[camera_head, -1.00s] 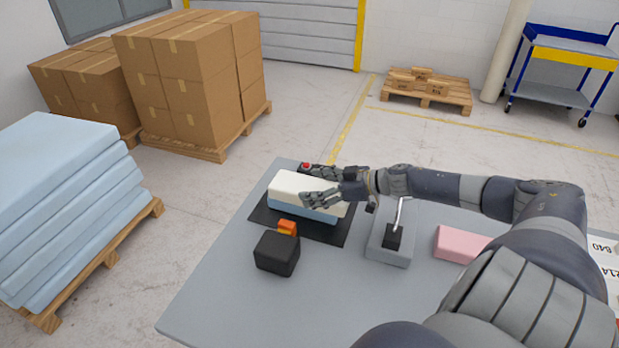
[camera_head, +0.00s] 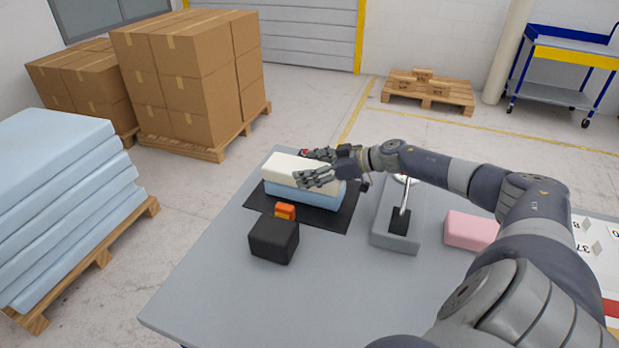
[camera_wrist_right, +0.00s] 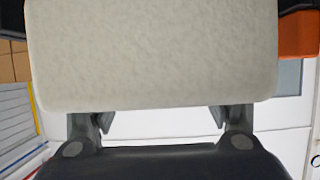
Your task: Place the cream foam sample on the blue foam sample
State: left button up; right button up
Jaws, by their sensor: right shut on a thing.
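The cream foam sample (camera_head: 292,168) is a long pale block lying on top of the blue foam sample (camera_head: 318,199) in the head view. Their edges look roughly lined up. The blue sample rests on a black mat (camera_head: 330,219) on the grey table. My right gripper (camera_head: 312,165) is shut on the cream sample, with its fingers along the block's right part. In the right wrist view the cream sample (camera_wrist_right: 150,55) fills the upper middle between the fingers. My left gripper is in neither view.
A black block (camera_head: 274,240) and a small orange piece (camera_head: 285,211) stand in front of the mat. A grey fixture with a lever (camera_head: 398,225) and a pink foam block (camera_head: 469,230) are to the right. The table's front left is clear.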

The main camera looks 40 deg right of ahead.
jog(key=shift+f, duration=0.35)
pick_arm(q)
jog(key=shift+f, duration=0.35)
pick_arm(e)
jog(key=shift+r, duration=0.15)
jog(key=o, duration=0.9)
